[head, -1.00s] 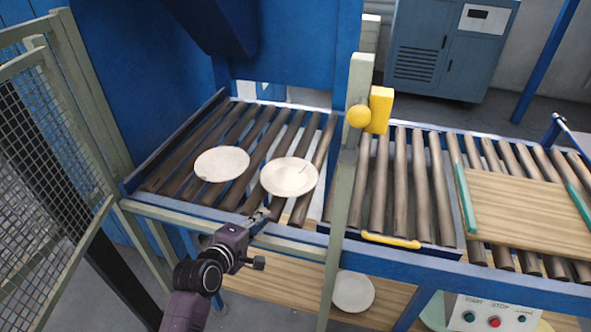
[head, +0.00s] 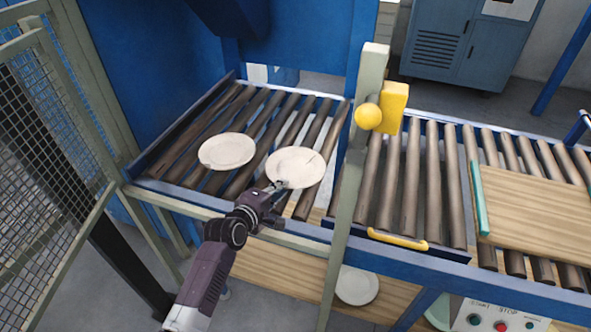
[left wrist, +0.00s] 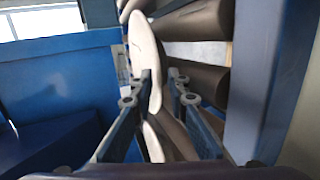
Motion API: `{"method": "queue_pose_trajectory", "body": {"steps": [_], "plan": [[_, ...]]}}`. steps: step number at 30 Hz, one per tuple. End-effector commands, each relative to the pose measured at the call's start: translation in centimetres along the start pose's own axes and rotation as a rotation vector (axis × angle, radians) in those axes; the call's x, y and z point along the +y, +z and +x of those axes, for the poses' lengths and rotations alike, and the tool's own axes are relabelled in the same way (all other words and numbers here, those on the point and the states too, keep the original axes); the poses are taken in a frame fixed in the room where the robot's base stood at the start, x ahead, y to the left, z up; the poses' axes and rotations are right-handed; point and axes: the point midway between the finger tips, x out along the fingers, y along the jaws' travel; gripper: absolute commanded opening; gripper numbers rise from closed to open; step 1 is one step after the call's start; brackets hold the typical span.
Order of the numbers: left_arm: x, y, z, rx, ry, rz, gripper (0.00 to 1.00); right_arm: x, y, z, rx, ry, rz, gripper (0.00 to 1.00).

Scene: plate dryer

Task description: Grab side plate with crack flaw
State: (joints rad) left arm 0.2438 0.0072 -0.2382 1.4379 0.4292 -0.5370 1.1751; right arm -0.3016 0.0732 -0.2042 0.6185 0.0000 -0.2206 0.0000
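Two cream plates lie on the roller conveyor. The right plate (head: 297,165) has a faint dark line near its upper right rim, perhaps a crack. The left plate (head: 227,151) shows no clear mark. My left gripper (head: 277,187) is at the near rim of the right plate. In the left wrist view, my left gripper (left wrist: 159,73) has its fingers apart, with a plate (left wrist: 146,45) seen edge-on between them. A gap shows beside the right finger. Another white piece (left wrist: 154,143) shows lower between the fingers. My right gripper is not in view.
The roller conveyor (head: 180,142) has a blue frame around it. A pale post (head: 352,190) with a yellow knob (head: 368,116) stands right of the plates. A wire mesh fence (head: 45,140) stands left. Another plate (head: 357,286) lies on a lower wooden shelf.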

Motion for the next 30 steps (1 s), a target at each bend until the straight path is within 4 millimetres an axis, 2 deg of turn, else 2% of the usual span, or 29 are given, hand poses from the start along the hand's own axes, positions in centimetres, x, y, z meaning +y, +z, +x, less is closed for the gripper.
{"method": "queue_pose_trajectory", "body": {"steps": [4,12,17,30], "plan": [[-0.07,0.02,1.08,0.001,-0.001,-0.001,0.15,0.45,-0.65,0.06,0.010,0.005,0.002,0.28],[-0.06,0.04,1.26,0.001,0.000,-0.001,0.15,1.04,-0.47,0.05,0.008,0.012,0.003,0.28],[-0.07,0.04,1.25,0.001,0.000,-0.001,0.00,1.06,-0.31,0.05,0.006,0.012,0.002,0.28],[0.16,0.01,1.23,0.002,0.004,0.000,0.00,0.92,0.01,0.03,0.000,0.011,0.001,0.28]]}}
